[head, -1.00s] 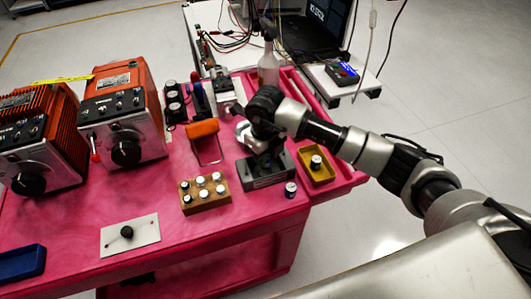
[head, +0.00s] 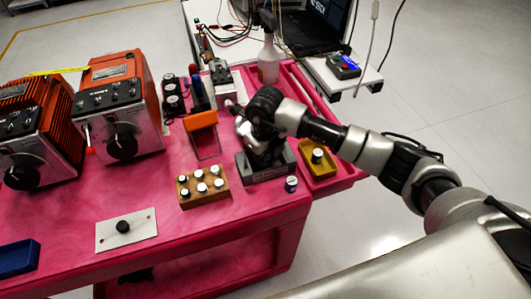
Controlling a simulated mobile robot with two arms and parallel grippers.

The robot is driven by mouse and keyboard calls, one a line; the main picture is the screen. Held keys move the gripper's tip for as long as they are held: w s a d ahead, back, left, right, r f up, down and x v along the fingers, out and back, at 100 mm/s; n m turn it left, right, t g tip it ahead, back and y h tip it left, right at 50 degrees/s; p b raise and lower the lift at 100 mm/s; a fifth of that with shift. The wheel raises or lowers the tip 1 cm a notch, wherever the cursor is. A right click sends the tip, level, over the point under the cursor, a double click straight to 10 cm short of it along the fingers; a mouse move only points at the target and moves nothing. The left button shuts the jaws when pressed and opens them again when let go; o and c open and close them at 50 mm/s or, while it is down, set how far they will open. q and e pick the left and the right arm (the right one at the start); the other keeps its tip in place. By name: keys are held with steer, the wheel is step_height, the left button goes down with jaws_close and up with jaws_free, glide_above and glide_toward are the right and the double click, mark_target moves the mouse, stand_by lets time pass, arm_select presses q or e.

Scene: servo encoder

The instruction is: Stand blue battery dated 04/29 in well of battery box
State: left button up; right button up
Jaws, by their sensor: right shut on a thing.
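The dark grey battery box (head: 268,174) stands near the right end of the pink bench. My right gripper (head: 262,158) points down over the box, and its dark fingers hide the well. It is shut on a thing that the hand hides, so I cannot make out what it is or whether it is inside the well. A blue battery (head: 291,184) with a pale top stands on the bench just right of the box's front corner. Date labels are too small to read. My left gripper is not in view.
A wooden block (head: 205,197) with several pale-topped cells sits left of the box. A yellow tray (head: 327,171) holding one cell (head: 317,156) is at right. An orange-handled tool (head: 202,120) stands behind. A white plate (head: 127,238) and a blue tray (head: 20,256) lie at front left.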

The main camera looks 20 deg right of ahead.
steer(key=shift+f, duration=0.35)
steer(key=o, duration=0.9)
steer(key=shift+r, duration=0.1)
steer(key=shift+c, duration=0.2)
steer(key=shift+c, duration=0.4)
steer(key=shift+r+p, duration=2.3)
steer(key=shift+r, duration=1.5)
steer(key=shift+f, duration=0.1)
